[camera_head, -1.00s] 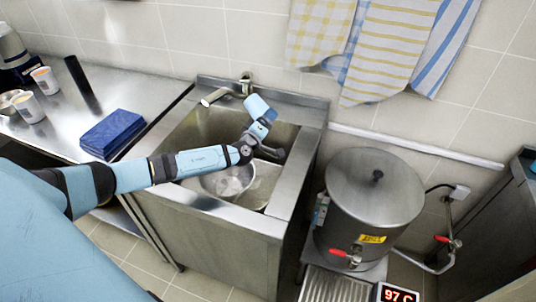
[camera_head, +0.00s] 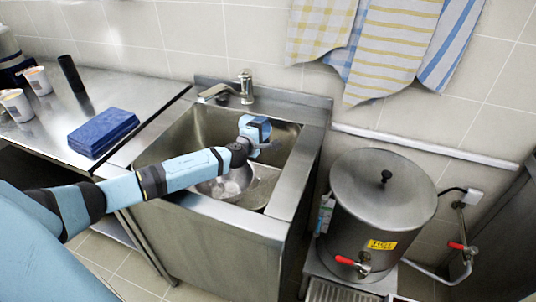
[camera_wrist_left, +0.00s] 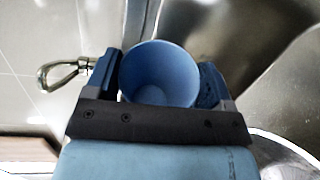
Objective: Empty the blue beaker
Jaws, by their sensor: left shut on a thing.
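The blue beaker (camera_wrist_left: 160,76) is between the two fingers of my left gripper (camera_wrist_left: 155,85) in the left wrist view. The fingers press on it from both sides. The wrist camera looks into its round mouth; the inside is plain blue and I make out no liquid or contents. In the head view my left gripper (camera_head: 268,146) is over the sink basin (camera_head: 198,130), in its right back part. The beaker cannot be made out there behind the wrist. My right gripper is not in view.
The tap (camera_head: 243,90) stands at the sink's back edge. A large boiler (camera_head: 378,205) stands right of the sink.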

